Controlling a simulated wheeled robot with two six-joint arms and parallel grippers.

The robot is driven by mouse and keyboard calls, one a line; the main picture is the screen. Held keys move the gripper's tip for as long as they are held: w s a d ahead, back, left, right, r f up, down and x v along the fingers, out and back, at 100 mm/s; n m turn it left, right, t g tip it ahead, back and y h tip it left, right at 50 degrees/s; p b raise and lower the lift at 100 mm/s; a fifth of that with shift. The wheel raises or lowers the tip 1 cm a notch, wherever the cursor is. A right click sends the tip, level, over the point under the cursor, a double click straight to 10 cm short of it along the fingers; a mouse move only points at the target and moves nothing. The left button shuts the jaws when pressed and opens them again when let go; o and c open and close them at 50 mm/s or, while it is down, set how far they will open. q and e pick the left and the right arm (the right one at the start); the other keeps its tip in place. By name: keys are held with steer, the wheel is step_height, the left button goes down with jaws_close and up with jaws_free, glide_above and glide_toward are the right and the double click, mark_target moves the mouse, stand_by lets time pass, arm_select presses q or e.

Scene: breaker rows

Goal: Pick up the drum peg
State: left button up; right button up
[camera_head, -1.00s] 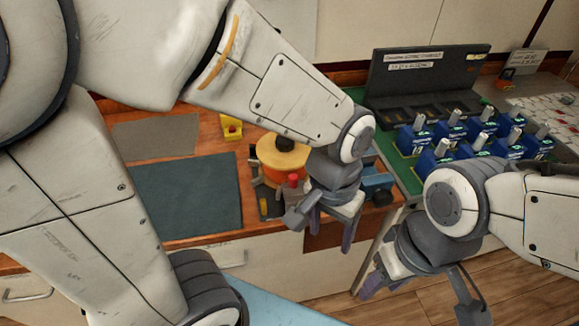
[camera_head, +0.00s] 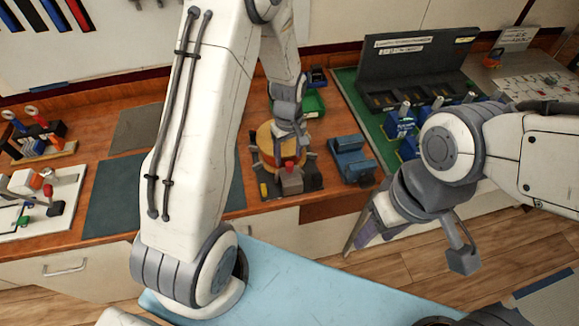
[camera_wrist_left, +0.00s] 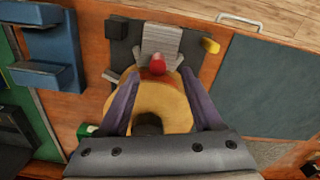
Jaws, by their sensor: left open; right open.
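A round yellow-orange drum (camera_head: 264,146) stands on a dark base plate on the wooden bench. In the left wrist view the drum (camera_wrist_left: 160,105) has a dark round centre (camera_wrist_left: 147,123). A red-tipped peg (camera_head: 289,166) stands at its front edge by a grey block; the red tip also shows in the left wrist view (camera_wrist_left: 158,64). I cannot tell for certain which part is the drum peg. My left gripper (camera_head: 290,149) is open over the drum, its fingers on either side of it, with the red tip between the fingertips. My right gripper (camera_head: 418,243) is open and empty, off the bench front.
A blue fixture (camera_head: 351,160) stands right of the drum, and a green bin (camera_head: 312,104) behind it. Breakers (camera_head: 400,122) stand on a green mat at the right. A dark mat (camera_head: 108,195) lies to the left. A yellow block (camera_wrist_left: 211,46) sits beside the grey block.

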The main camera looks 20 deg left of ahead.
mark_target(289, 163)
arm_select(q)
steer(key=shift+f+p, duration=0.3)
step_height(289, 163, down, 3)
steer(key=shift+w+f+p, duration=0.1)
steer(key=shift+w+p, duration=0.05)
steer(key=shift+p, duration=0.65)
steer(key=shift+w+f, duration=0.1)
steer(key=shift+f, duration=0.5)
jaws_close()
